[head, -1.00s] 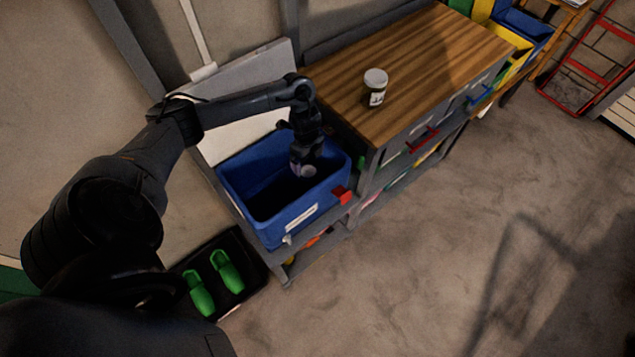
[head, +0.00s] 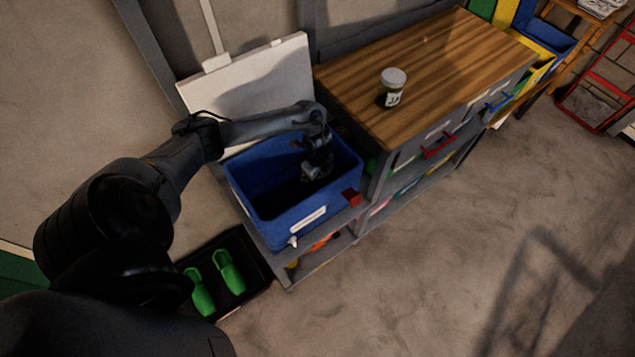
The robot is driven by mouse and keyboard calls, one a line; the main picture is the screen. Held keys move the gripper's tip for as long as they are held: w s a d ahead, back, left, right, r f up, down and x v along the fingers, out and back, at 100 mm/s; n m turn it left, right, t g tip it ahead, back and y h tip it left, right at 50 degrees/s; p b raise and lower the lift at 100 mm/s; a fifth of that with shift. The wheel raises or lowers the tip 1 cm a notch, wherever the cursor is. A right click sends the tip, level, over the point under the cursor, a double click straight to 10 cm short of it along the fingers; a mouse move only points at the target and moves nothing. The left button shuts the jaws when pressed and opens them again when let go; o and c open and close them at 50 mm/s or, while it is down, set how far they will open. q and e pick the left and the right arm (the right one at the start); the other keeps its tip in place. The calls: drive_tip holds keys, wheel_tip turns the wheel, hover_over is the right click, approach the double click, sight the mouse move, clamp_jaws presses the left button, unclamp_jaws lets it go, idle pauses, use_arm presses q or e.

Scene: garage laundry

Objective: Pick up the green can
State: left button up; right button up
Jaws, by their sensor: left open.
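I cannot make out a clear green can. A small dark, greenish container (head: 392,91) with a white lid and a pale label stands upright on the wooden worktop. My left gripper (head: 311,173) is over and partly within the opening of the blue bin (head: 263,228), apart from the container and to its lower left. It is open, and I see nothing held in it. The bottom of the bin is dark, so its contents are hidden. My right gripper is out of view.
The wooden worktop (head: 440,70) is clear around the container. A white panel (head: 258,82) stands behind the bin. Green shoes (head: 229,272) lie in a black tray on the floor. Coloured bins (head: 545,37) stand at the upper right. Open concrete floor (head: 450,260) fills the lower right.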

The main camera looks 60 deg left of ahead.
use_arm(q)
drive_tip(key=shift+f, duration=0.15)
drive_tip(key=c, duration=1.1)
